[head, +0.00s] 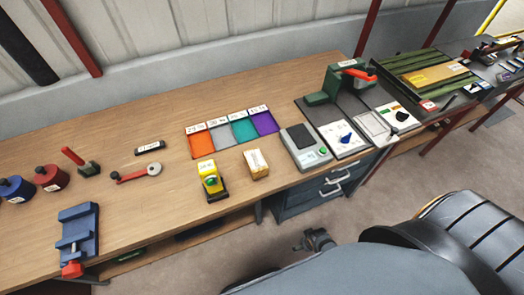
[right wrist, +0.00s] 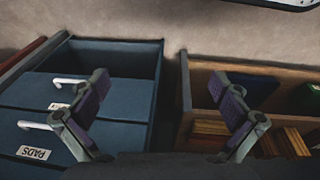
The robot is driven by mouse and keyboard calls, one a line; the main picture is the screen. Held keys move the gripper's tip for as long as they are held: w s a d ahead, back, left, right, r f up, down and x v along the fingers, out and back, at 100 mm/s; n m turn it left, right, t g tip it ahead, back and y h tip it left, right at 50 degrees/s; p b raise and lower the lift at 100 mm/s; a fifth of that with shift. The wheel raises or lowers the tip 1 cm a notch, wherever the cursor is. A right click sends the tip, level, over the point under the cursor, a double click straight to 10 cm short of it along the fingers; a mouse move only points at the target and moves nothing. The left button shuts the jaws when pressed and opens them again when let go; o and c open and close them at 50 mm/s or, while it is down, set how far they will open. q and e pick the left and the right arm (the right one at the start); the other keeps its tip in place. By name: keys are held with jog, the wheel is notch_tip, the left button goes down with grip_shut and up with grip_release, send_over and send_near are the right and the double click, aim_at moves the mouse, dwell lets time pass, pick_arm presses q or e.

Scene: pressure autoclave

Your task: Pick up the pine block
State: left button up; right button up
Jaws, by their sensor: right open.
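A small pale wood block (head: 258,164) with a light label on top lies near the front edge of the bench, right of a yellow device; it looks like the pine block, but its label is too small to read. My right gripper (head: 315,240) is in front of the bench, below and right of the block and apart from it. In the right wrist view, my right gripper (right wrist: 163,108) has its fingers spread wide with nothing between them. The block does not show in that view. My left gripper is not in view.
Blue drawers (head: 325,187) are under the bench; one is labelled PADS (right wrist: 33,153). A wooden crate (right wrist: 205,90) holds wood pieces. The yellow device (head: 211,180), coloured trays (head: 202,146) and a grey scale (head: 305,147) surround the block.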

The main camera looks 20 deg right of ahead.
jog(key=w+r+p, duration=0.2)
jog(key=w+r, duration=0.2)
jog(key=r, duration=0.4)
jog(key=w+r+p, duration=0.2)
jog(key=w+r, duration=0.2)
jog(key=r, duration=0.4)
notch_tip(320, 180, up, 22)
jog(key=m+g+p, duration=0.2)
jog(key=m+p, duration=0.4)
jog(key=m, duration=1.2)
send_over(255, 159)
jog(key=shift+w+a+r+y, duration=0.1)
jog(key=shift+w+y, duration=0.05)
jog(key=shift+y, duration=0.25)
notch_tip(255, 159, down, 5)
jog(key=shift+r, duration=0.15)
jog(key=shift+f, duration=0.35)
jog(key=f+b, duration=0.5)
jog(key=shift+s+d+f, duration=0.2)
jog(key=shift+r, duration=0.15)
jog(key=c, duration=0.9)
